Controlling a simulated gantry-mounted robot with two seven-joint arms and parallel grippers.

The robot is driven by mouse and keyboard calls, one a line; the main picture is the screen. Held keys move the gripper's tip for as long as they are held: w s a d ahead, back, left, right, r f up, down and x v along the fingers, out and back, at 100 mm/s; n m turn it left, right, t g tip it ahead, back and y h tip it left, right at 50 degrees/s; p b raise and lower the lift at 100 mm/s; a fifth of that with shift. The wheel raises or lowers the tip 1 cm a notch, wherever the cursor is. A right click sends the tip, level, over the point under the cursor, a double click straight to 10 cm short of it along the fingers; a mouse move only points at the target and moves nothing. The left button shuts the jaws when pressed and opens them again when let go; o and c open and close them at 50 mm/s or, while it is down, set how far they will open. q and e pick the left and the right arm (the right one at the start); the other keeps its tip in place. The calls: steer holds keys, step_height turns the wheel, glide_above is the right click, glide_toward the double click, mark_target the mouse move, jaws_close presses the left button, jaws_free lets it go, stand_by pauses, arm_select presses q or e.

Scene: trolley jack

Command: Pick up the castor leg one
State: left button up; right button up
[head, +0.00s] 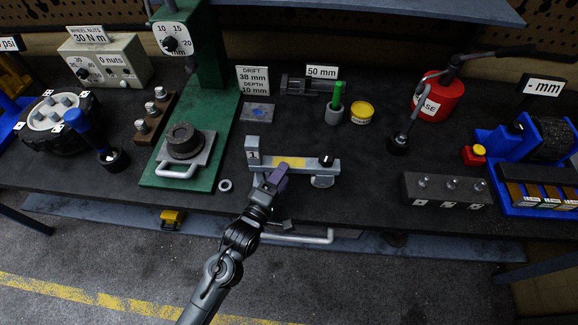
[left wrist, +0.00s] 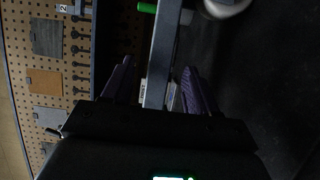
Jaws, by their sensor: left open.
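Castor leg one (head: 305,164) is a grey bar with a yellow patch, an upright block marked "1" at its left end and a black knob at its right end. It lies on the dark bench near the front edge. My left gripper (head: 274,179) is at the bar's near side, left of its middle. In the left wrist view the grey bar (left wrist: 163,55) runs between the two purple fingers of the open left gripper (left wrist: 157,88). Gaps show on both sides, and whether a finger touches is unclear. My right gripper is out of view.
A green press (head: 205,100) stands left of the leg, with a small ring (head: 225,185) near its base. Behind are a green-topped cup (head: 334,108) and a yellow tin (head: 361,112). A dark block with several studs (head: 446,190) is to the right.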

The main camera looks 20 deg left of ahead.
mark_target(295, 165)
arm_select(q)
steer(key=w, duration=0.4)
steer(key=shift+w+d, duration=0.25)
steer(key=shift+w, duration=0.15)
jaws_close()
steer(key=shift+r, duration=0.15)
